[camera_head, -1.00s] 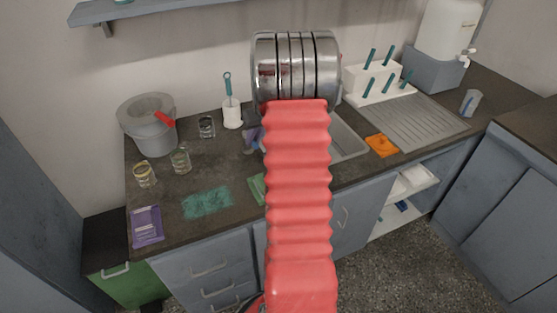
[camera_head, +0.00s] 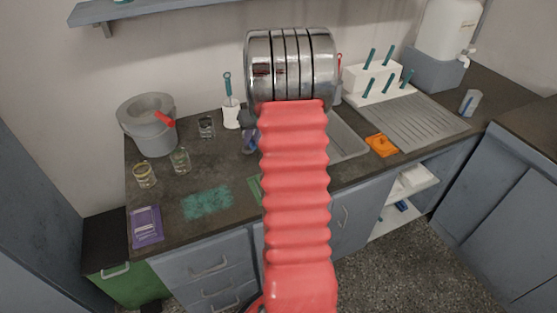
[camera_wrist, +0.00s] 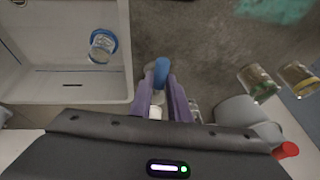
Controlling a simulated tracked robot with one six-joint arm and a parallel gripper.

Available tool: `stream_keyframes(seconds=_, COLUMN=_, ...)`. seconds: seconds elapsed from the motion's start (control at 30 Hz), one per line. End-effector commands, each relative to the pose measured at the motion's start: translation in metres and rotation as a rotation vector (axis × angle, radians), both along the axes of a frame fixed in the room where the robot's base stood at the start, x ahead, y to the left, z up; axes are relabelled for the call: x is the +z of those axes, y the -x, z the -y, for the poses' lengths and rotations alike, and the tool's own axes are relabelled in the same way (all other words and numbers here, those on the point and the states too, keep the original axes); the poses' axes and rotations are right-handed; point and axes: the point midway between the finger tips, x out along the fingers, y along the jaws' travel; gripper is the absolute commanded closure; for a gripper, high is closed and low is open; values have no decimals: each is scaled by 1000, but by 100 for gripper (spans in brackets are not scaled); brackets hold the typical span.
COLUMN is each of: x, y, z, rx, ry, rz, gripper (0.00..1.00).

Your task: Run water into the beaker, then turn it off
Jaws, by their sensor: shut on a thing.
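A clear glass beaker with a blue rim (camera_wrist: 103,44) stands in the sink (camera_wrist: 65,82) in the wrist view. In the head view the sink (camera_head: 345,143) shows only in part, and my arm hides the beaker there. My gripper (camera_wrist: 162,92) has purple fingers and is shut on a blue rounded handle (camera_wrist: 161,70), beside the sink and above the counter. I cannot tell for sure whether this is the tap's handle. No spout or running water is visible. In the head view my gripper (camera_head: 250,140) is mostly hidden behind my arm.
Several glasses, including one with a yellowish rim (camera_head: 144,174), stand on the counter at left near a grey bucket (camera_head: 150,137). A white brush holder (camera_head: 230,115) stands behind the gripper. A drying rack (camera_head: 376,82) and white water container (camera_head: 443,35) are at right.

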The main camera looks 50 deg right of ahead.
Motion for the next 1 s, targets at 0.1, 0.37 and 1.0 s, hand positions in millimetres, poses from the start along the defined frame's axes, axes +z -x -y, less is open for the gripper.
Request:
stream_keyframes(seconds=0.1, x=0, y=-2, z=-4, rx=3, ry=-7, rz=1, gripper=100)
stream_keyframes(seconds=0.37, x=0, y=-3, z=-5, rx=4, ry=-8, rz=1, gripper=100)
stream_keyframes(seconds=1.0, x=0, y=1, z=5, rx=153, ry=-4, rz=1, gripper=100)
